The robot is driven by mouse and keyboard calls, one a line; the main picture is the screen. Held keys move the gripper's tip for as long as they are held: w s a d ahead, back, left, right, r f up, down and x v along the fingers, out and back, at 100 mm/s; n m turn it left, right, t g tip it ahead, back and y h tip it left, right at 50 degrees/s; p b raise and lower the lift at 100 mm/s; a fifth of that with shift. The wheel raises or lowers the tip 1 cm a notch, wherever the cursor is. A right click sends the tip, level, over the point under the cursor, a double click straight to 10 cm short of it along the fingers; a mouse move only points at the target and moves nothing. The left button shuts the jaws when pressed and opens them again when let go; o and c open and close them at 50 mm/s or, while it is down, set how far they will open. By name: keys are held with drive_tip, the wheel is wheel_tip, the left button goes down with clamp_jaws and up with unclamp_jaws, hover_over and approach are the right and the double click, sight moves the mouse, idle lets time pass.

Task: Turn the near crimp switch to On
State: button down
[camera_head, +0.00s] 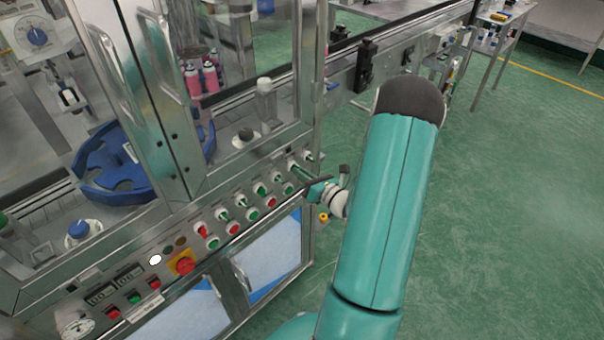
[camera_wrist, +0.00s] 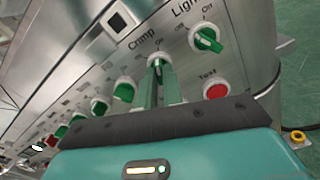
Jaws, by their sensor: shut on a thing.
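The near crimp switch (camera_wrist: 158,60) is a green knob on a pale round base on the slanted metal panel, under the printed word Crimp in the wrist view. My gripper (camera_wrist: 159,78) reaches up to it with its two long fingers, and the fingertips are shut on the knob. The fingers hide part of the knob, so I cannot tell exactly whether it points to On or Off. In the head view my gripper (camera_head: 300,174) meets the right end of the panel's row of switches, and the knob there is too small to read.
The green Light switch (camera_wrist: 207,38) sits right of the crimp switch, with the red Test button (camera_wrist: 216,89) below it. Another green switch (camera_wrist: 125,88) is close on the left. In the head view a red emergency stop (camera_head: 185,265) is farther left. Green floor (camera_head: 500,190) lies open at right.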

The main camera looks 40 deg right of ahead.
drive_tip(key=shift+m, duration=0.7)
drive_tip(key=c, duration=1.5)
unclamp_jaws()
drive_tip(key=shift+c, duration=0.2)
drive_tip(key=shift+s, duration=0.1)
drive_tip(key=s, duration=1.3)
drive_tip(key=shift+s+d, duration=0.2)
drive_tip(key=shift+s, duration=0.15)
drive_tip(key=shift+w, duration=0.1)
